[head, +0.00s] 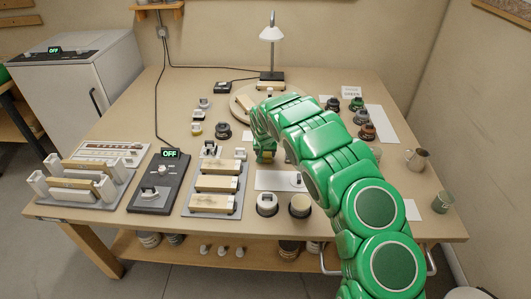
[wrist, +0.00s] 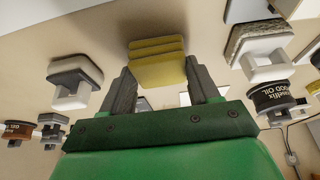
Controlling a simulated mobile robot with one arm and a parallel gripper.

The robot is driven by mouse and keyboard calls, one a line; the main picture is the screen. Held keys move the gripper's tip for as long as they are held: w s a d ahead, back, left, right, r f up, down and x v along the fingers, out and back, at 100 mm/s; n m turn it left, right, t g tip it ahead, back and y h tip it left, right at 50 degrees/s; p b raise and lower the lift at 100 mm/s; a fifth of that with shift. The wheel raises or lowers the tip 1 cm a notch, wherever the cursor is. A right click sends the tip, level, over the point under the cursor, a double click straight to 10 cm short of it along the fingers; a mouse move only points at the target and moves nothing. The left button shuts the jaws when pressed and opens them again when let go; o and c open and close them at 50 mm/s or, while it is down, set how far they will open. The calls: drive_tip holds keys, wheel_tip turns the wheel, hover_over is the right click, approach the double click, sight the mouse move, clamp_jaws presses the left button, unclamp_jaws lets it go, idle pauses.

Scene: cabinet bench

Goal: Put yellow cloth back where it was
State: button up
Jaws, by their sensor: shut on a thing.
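The yellow cloth (wrist: 158,66) is a folded, layered pad between the two grey fingers of my gripper (wrist: 163,88) in the wrist view. My gripper is shut on it. In the head view my gripper (head: 265,157) is low over the middle of the bench, just behind a white sheet. Only a small bit of yellow shows there, and I cannot tell whether the cloth touches the bench top.
A tray of wooden-topped blocks (head: 217,183) stands left of my gripper. Dark jars (head: 368,131) stand right. A lamp (head: 272,48) is at the back.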

drive_tip(key=shift+f, duration=0.1)
drive_tip(key=o, duration=1)
drive_tip(key=shift+v, duration=6.1)
